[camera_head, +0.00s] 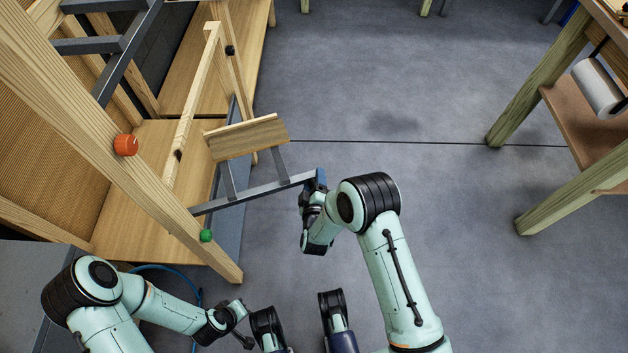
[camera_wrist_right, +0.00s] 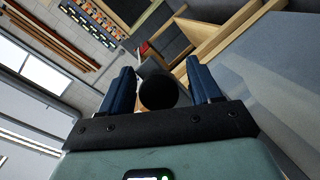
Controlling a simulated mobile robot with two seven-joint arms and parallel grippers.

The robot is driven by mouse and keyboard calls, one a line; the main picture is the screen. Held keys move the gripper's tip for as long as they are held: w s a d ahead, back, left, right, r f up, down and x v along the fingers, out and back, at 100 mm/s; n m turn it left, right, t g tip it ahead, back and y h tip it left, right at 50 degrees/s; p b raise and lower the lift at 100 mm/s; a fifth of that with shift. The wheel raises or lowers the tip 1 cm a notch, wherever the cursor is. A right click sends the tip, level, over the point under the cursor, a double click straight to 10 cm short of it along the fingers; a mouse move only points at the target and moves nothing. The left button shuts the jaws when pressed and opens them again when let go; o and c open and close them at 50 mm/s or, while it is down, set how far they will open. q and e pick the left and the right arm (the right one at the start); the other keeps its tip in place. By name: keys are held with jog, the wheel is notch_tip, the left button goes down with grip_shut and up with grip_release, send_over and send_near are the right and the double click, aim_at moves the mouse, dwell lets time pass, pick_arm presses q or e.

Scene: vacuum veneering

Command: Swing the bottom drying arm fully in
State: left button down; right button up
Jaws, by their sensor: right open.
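The bottom drying arm is a grey metal bar (camera_head: 255,193) that sticks out to the right from the wooden post of the rack. Two short grey uprights on it carry a tilted wooden board (camera_head: 247,136). My right gripper (camera_head: 319,178) is at the bar's outer end; its blue fingers show there. In the right wrist view the open fingers (camera_wrist_right: 158,92) stand on either side of a round black end piece (camera_wrist_right: 158,91). Whether they touch it I cannot tell. My left gripper (camera_head: 240,326) is low in the head view, away from the bar; its fingers are not clear.
The wooden rack (camera_head: 190,240) fills the left, with an orange knob (camera_head: 125,145) and a green knob (camera_head: 206,236) on its post. A wooden bench (camera_head: 560,200) with a white roll (camera_head: 597,88) stands at right. The grey floor between is clear.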

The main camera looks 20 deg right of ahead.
jog(key=shift+w+d, duration=0.1)
jog(key=shift+w, duration=0.3)
jog(key=shift+f, duration=0.1)
jog(key=c, duration=1.2)
grip_shut()
jog(key=shift+w, duration=0.1)
